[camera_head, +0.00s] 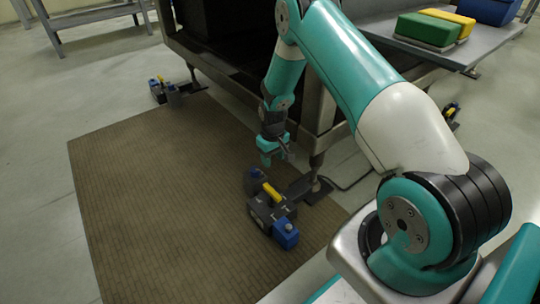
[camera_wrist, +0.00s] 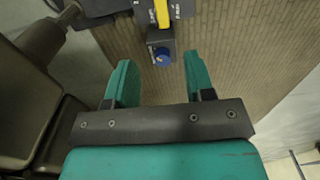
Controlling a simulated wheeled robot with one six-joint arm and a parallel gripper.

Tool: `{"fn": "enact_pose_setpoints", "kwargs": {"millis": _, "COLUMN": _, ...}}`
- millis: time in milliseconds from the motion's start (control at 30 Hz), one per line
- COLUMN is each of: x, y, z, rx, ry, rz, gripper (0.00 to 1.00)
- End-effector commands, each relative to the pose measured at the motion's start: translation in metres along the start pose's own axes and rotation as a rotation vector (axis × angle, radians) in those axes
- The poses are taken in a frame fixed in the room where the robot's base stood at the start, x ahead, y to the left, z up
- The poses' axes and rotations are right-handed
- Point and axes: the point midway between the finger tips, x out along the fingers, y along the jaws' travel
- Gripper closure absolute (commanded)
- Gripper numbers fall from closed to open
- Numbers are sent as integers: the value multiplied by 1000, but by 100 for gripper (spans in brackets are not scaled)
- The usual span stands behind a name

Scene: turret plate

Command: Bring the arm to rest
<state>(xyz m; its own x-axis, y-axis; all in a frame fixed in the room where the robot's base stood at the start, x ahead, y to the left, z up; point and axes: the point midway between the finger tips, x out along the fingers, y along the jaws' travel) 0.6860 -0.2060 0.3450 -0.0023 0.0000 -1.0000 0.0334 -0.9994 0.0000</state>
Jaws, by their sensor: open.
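My gripper (camera_head: 277,158) hangs at the end of my teal and white arm, pointing down beside the machine's corner leg. In the wrist view its two teal fingers (camera_wrist: 158,72) are apart with nothing between them. Beyond the fingertips is a dark device with a yellow bar (camera_wrist: 162,12) and a blue round knob (camera_wrist: 161,57). In the head view this device (camera_head: 268,210) stands on the floor mat just below my gripper, with a blue block at its front. The gripper appears apart from it.
The machine frame (camera_head: 230,75) and its leg stand close to my gripper. A brown ribbed mat (camera_head: 150,220) covers the floor at left, mostly clear. A similar device (camera_head: 163,92) stands behind. A shelf (camera_head: 440,50) at right bears green, yellow and blue blocks.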

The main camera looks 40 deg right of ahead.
Motion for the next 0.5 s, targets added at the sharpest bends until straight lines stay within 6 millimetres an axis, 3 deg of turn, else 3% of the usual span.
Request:
{"fn": "enact_pose_setpoints", "kwargs": {"millis": 233, "x": 0, "y": 0, "z": 0, "rx": 0, "ry": 1, "rz": 0, "gripper": 51}}
{"fn": "enact_pose_setpoints", "kwargs": {"millis": 333, "x": -12, "y": -6, "z": -3, "rx": -9, "ry": 7, "rz": -6, "gripper": 51}}
{"fn": "enact_pose_setpoints", "kwargs": {"millis": 433, "x": -48, "y": -27, "z": -7, "rx": -34, "ry": 28, "rz": -28, "gripper": 51}}
{"fn": "enact_pose_setpoints", "kwargs": {"millis": 500, "x": -86, "y": -51, "z": -7, "rx": -66, "ry": 45, "rz": -54, "gripper": 51}}
